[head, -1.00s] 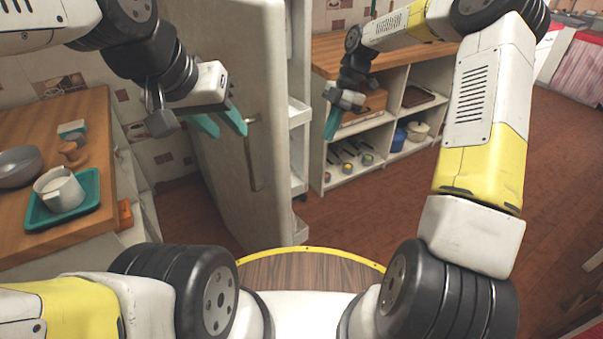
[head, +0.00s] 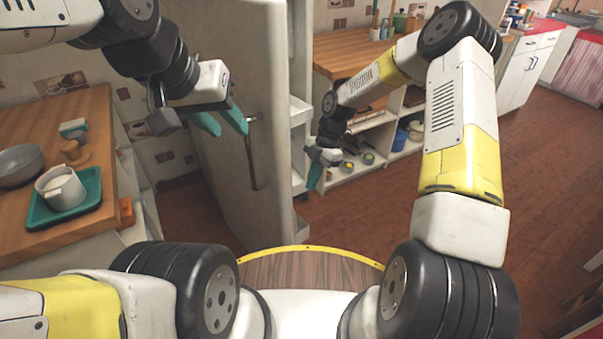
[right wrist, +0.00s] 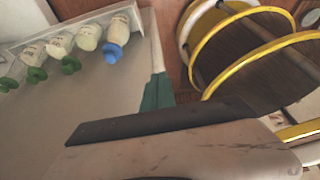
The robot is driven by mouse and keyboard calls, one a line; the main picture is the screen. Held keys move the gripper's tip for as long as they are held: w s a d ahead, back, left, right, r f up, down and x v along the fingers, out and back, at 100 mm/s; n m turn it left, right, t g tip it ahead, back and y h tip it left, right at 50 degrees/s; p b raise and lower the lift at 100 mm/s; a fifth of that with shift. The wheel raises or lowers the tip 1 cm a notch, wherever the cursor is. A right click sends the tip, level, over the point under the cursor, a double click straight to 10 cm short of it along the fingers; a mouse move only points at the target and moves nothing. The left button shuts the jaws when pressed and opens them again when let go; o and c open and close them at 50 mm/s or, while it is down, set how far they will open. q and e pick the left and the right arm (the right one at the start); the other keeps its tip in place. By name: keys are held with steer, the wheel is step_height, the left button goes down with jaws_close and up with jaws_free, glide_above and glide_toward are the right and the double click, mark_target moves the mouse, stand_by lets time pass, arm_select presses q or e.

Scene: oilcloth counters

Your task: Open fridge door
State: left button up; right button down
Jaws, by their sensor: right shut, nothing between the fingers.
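The fridge door (head: 225,70) is a tall off-white panel in the head view, standing swung open, with its outer face to the left. A worn vertical handle (head: 252,160) is on that face. White door shelves (head: 299,112) stick out from its inner side. My left gripper (head: 222,122) has its teal fingers apart, just left of the handle's top, with nothing seen between them. My right gripper (head: 315,177) is shut and empty on the inner side, close to the door shelves. In the right wrist view, its teal finger (right wrist: 157,92) shows near a door shelf with bottles (right wrist: 88,38).
A wooden counter (head: 25,122) at left holds a teal tray (head: 40,213) with a white pot, and a grey bowl (head: 20,165). A shelf unit (head: 345,180) with a wooden top stands behind my right gripper. The brown floor (head: 370,215) at right is open.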

steer(key=shift+s+a+f, duration=0.55)
steer(key=shift+s+a, duration=0.25)
steer(key=shift+a, duration=0.1)
steer(key=shift+s+a+f, duration=0.55)
steer(key=shift+s+a, duration=0.25)
steer(key=shift+a, duration=0.1)
